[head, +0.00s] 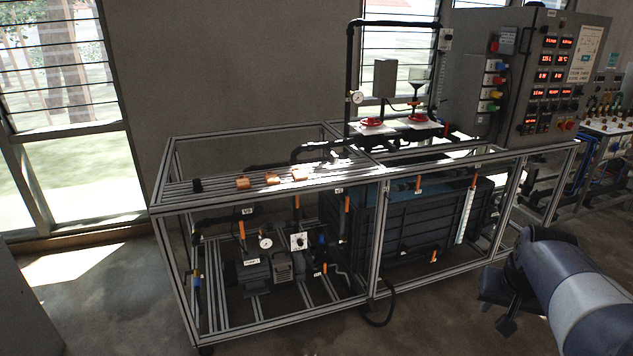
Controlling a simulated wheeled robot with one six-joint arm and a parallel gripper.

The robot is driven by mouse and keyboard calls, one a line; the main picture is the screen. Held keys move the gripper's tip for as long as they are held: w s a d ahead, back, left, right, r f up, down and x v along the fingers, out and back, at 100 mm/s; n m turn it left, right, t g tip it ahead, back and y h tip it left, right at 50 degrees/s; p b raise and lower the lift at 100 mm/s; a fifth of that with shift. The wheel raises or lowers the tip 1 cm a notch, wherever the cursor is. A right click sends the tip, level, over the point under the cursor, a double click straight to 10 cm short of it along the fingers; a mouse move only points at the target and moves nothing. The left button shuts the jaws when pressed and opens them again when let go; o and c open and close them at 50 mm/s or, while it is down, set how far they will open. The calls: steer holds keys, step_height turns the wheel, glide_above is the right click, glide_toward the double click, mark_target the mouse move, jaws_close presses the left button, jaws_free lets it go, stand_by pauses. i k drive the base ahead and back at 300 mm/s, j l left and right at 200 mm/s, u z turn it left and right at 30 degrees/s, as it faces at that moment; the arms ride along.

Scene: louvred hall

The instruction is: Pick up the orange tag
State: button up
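Several orange pieces show in the head view, and I cannot tell which one is the tag. Narrow orange strips hang on the rig, such as one below the top rail (347,203), one at the right (473,182) and one by the pump (241,231). My gripper (496,306) is at the lower right, in front of the rig and apart from all of them. Its finger opening is unclear.
The aluminium-framed rig (265,198) holds a dark tank (425,225), a pump (255,272) and pipes with red valve handles (371,122). A control cabinet (545,75) stands behind right. A black hose (380,318) loops onto the floor. Floor in front is clear.

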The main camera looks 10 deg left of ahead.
mark_target(271, 179)
steer(key=i+j+u, duration=0.15)
steer(key=i+u, duration=1.15)
steer(key=i+l, duration=0.35)
steer(key=i, duration=0.2)
steer(key=i+l+u, duration=0.1)
steer(key=i+l, duration=0.25)
steer(key=i, duration=0.25)
